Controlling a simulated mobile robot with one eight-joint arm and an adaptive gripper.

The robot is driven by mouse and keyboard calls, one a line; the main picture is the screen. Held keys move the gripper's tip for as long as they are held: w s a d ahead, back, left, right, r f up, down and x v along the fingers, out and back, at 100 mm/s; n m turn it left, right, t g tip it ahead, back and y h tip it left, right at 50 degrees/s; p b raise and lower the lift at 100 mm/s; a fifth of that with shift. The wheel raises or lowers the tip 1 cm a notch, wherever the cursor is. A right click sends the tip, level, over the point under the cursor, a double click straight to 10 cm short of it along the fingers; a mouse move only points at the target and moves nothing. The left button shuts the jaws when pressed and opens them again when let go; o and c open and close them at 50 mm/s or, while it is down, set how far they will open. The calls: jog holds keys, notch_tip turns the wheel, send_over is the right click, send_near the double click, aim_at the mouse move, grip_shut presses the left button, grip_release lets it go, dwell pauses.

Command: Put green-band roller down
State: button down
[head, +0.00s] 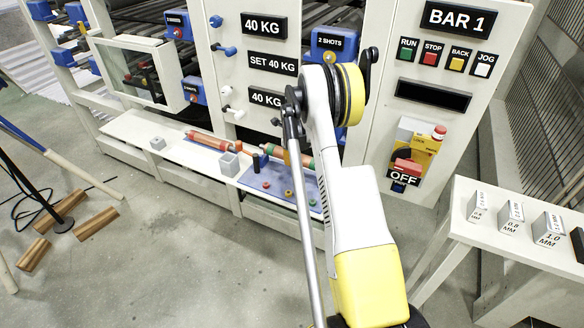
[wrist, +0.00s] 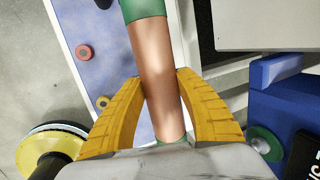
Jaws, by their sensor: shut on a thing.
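The green-band roller (wrist: 157,65) is copper coloured with green bands near its ends. In the wrist view it lies between the two yellow fingers of my gripper (wrist: 162,84), which are shut on its middle. In the head view the roller (head: 306,161) shows partly behind my arm, above or at the back of a blue mat (head: 247,180) on the low white shelf. My gripper is mostly hidden there. The mat also shows beside the roller in the wrist view (wrist: 108,68). I cannot tell whether the roller touches anything beneath it.
A red-ended roller (head: 208,141) lies on the shelf (head: 128,126) to the left. A grey block (head: 229,165) stands at the mat's left edge. Small coloured discs, one red (wrist: 84,52), sit on the mat. The machine's panel (head: 240,75) rises close behind.

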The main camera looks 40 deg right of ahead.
jog(key=shift+w+d+f, duration=0.3)
jog(key=shift+w+f, duration=0.1)
jog(key=shift+w, duration=0.2)
notch_tip(320, 180, down, 4)
jog(key=shift+f+b, duration=0.1)
jog(key=shift+b, duration=1)
jog(key=shift+r, duration=0.2)
jog(key=shift+f, duration=0.1)
jog(key=c, duration=1.3)
grip_release()
jog(key=shift+f, duration=0.1)
jog(key=o, duration=0.4)
